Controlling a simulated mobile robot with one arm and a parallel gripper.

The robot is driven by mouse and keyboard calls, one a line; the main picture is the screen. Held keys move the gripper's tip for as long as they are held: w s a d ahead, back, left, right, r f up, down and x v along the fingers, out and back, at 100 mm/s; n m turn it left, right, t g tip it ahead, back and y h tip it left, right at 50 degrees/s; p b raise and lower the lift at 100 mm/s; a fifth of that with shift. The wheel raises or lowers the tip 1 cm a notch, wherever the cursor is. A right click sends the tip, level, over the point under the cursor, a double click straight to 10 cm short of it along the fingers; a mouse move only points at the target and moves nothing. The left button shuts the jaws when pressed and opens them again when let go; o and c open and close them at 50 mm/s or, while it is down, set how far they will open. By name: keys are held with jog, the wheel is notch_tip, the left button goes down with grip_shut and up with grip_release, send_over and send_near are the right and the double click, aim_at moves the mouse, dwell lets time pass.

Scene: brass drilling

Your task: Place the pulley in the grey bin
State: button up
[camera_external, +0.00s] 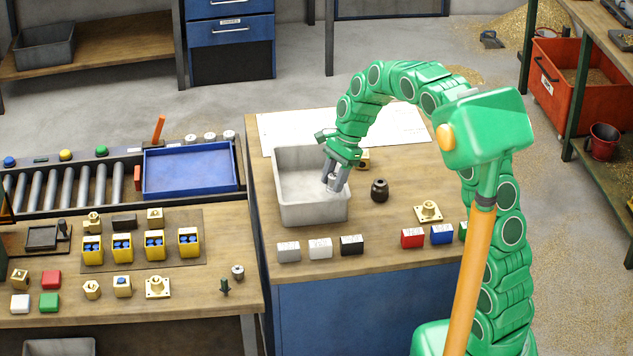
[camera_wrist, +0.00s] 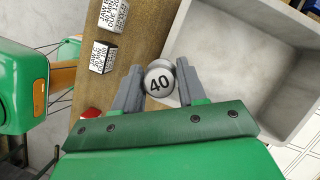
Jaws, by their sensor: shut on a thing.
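My gripper (camera_external: 335,186) is at the grey bin (camera_external: 318,213), its fingers pointing down near the bin's right wall in the outside view. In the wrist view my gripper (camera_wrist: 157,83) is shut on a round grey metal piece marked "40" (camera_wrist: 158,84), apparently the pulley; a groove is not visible. Its numbered face points to the wrist camera. The bin (camera_wrist: 215,72) lies to the right in the wrist view, and the held piece overlaps its rim there. I cannot tell its exact height. The visible bin floor is bare.
A dark round part (camera_external: 379,190) and a brass flanged part (camera_external: 428,211) stand right of the bin. White, black, red and blue labelled blocks line the bench front. A blue tray (camera_external: 190,171) is on the left. A white sheet (camera_external: 395,125) lies behind.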

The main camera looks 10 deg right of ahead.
jog(key=shift+w+a+f, duration=0.8)
jog(key=shift+w+f, duration=0.55)
jog(key=shift+w, duration=0.05)
jog(key=shift+w+a+f, duration=0.8)
jog(key=shift+w+f, duration=0.55)
jog(key=shift+w, duration=0.05)
jog(key=shift+w+a+f, duration=0.8)
jog(key=shift+w+f, duration=0.55)
jog(key=shift+w, duration=0.05)
jog(key=shift+f, duration=1.5)
jog(key=shift+f, duration=0.1)
jog(key=o, duration=1.2)
jog(key=v, duration=1.2)
